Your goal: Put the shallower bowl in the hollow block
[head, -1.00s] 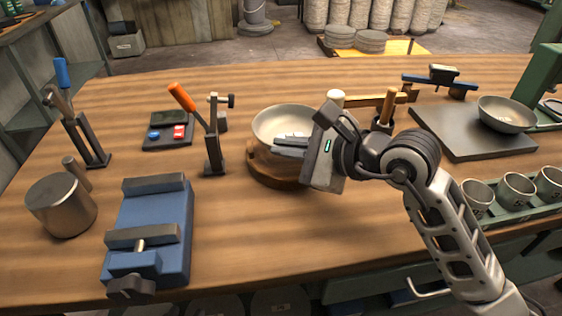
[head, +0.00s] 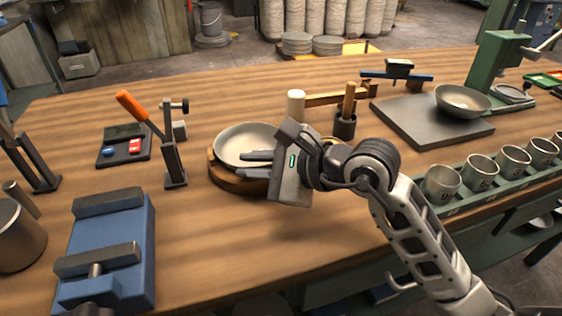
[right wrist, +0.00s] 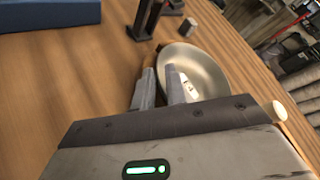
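A wide, pale metal bowl (head: 238,142) rests in the round wooden hollow block (head: 222,180), nearly level, its rim close to the block's top. A second metal bowl (head: 463,101), narrower in view, stands on the grey plate (head: 415,125) at the right. My right gripper (head: 258,164) is at the near right side of the first bowl with its fingers apart. In the right wrist view, one finger is over the inside of the bowl (right wrist: 205,68) and the other is outside its rim, with a gap between them. My left gripper is not in view.
An orange-handled toggle clamp (head: 172,150) stands just left of the block. A blue vise (head: 115,250) is at the front left. A wooden mallet (head: 297,105) and a dark holder (head: 345,122) stand behind my gripper. Several metal cups (head: 480,172) line the right edge.

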